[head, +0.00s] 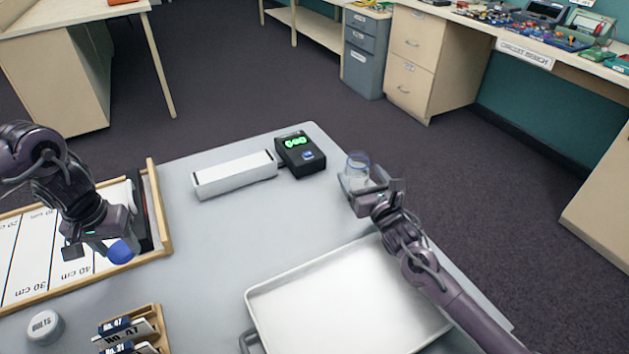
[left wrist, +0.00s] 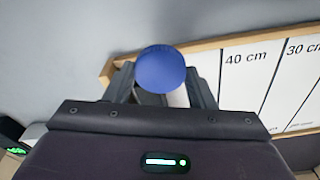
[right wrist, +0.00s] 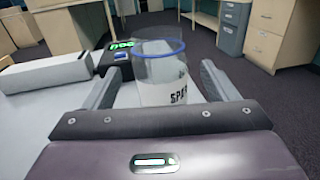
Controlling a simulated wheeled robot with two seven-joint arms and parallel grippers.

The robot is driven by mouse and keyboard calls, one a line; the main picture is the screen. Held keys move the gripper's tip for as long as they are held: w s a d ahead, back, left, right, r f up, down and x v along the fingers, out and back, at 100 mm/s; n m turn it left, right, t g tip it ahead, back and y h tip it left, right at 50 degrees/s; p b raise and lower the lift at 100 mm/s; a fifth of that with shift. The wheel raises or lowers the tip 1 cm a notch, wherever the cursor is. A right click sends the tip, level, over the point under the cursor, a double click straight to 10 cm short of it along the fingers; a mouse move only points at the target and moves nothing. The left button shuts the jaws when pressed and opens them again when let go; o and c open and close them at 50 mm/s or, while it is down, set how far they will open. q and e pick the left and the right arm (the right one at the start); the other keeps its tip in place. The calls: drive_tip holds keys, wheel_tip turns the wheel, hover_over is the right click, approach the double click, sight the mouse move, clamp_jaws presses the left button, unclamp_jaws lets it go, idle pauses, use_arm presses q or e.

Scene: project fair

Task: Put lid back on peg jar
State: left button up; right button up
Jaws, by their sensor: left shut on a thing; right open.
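The clear peg jar (head: 357,168) with a blue ring near its top stands at the table's far right edge. The right wrist view shows it open-topped (right wrist: 160,70), with a partly hidden white label reading "SPA". My right gripper (right wrist: 158,82) is open with its fingers on either side of the jar; contact cannot be told. In the head view this gripper (head: 373,187) covers the jar's lower right. My left gripper (head: 117,243) is shut on the round blue lid (head: 121,251) above the measuring board. The lid also shows between the fingers in the left wrist view (left wrist: 160,68).
A wood-framed measuring board (head: 60,240) lies at left. A white box (head: 234,175) and a black device with a green display (head: 299,154) stand at the back. A white tray (head: 262,325) fills the front right. A card holder (head: 155,313) and round tub (head: 45,327) sit front left.

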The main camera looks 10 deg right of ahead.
sight(362, 177)
use_arm(q)
wheel_tip(362, 177, down, 2)
drive_tip(key=shift+w+f+b, duration=0.1)
drive_tip(key=shift+f+b, duration=0.15)
drive_tip(key=shift+b, duration=0.45)
use_arm(e)
drive_tip(key=w, duration=0.3)
drive_tip(key=shift+w+a+f, duration=0.15)
drive_tip(key=shift+a+f, duration=0.05)
drive_tip(key=shift+a, duration=0.1)
use_arm(q)
drive_tip(key=shift+r, duration=0.15)
use_arm(e)
drive_tip(key=shift+r, duration=0.15)
drive_tip(key=c, duration=1.1)
use_arm(q)
drive_tip(key=shift+r+p, duration=0.2)
drive_tip(key=shift+p, duration=0.1)
use_arm(e)
wheel_tip(362, 177, up, 20)
